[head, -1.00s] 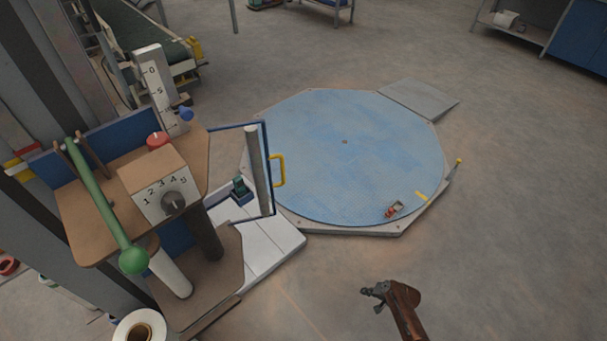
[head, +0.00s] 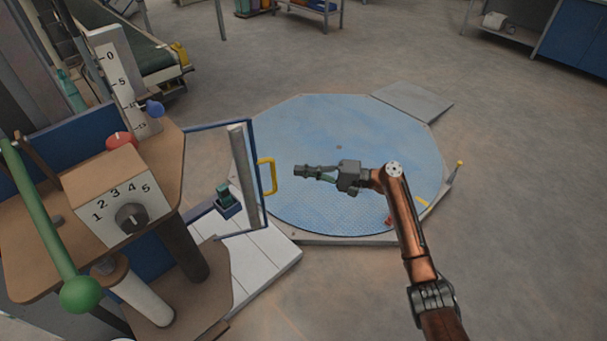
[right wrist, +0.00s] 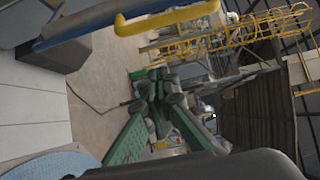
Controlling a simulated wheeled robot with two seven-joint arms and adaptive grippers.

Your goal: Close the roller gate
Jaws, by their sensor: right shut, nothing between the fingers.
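The roller gate (head: 254,205) is a blue frame with a grey upright roller (head: 243,165) and a yellow handle (head: 270,176). It stands swung out from the brown-topped station toward the blue round platform. My right gripper (head: 298,171) is shut and empty, pointing left at the handle with a small gap in the picture. In the right wrist view, the yellow handle (right wrist: 165,19) crosses the top edge, above my shut green-and-grey fingers (right wrist: 150,88). The handle is not between the fingers. My left gripper is out of view.
The station holds a dial box (head: 118,195), a green lever with a ball (head: 80,294) and a red knob (head: 122,141). White floor panels (head: 245,265) lie under the gate. The blue round platform (head: 390,135) lies behind my right arm. Floor at the right is clear.

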